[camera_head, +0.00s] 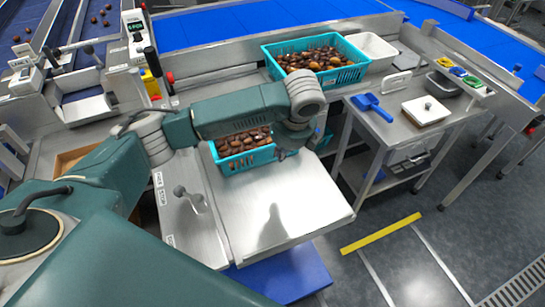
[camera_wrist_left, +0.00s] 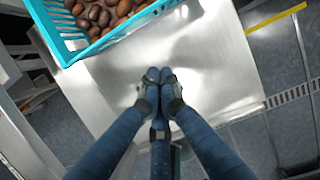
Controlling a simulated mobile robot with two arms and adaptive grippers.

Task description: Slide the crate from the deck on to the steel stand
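A teal slatted crate (camera_head: 246,163) full of brown dates sits at the back of a bare steel surface (camera_head: 290,205), partly hidden behind my left arm. It also shows at the upper left of the left wrist view (camera_wrist_left: 108,38). A second teal crate (camera_head: 345,77) of dates stands on the steel counter behind. I cannot tell for certain which surface is the deck and which the stand. My left gripper (camera_head: 281,154) is at the first crate's right side; in the left wrist view its fingertips (camera_wrist_left: 160,80) are together, empty, apart from the crate. My right gripper is not in view.
A white bin (camera_head: 372,52), a blue scoop (camera_head: 372,107) and a white board with a knob (camera_head: 426,110) are on the counter at right. A lever handle (camera_head: 188,197) stands left of the bare steel. A yellow strip (camera_head: 381,233) marks the open floor.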

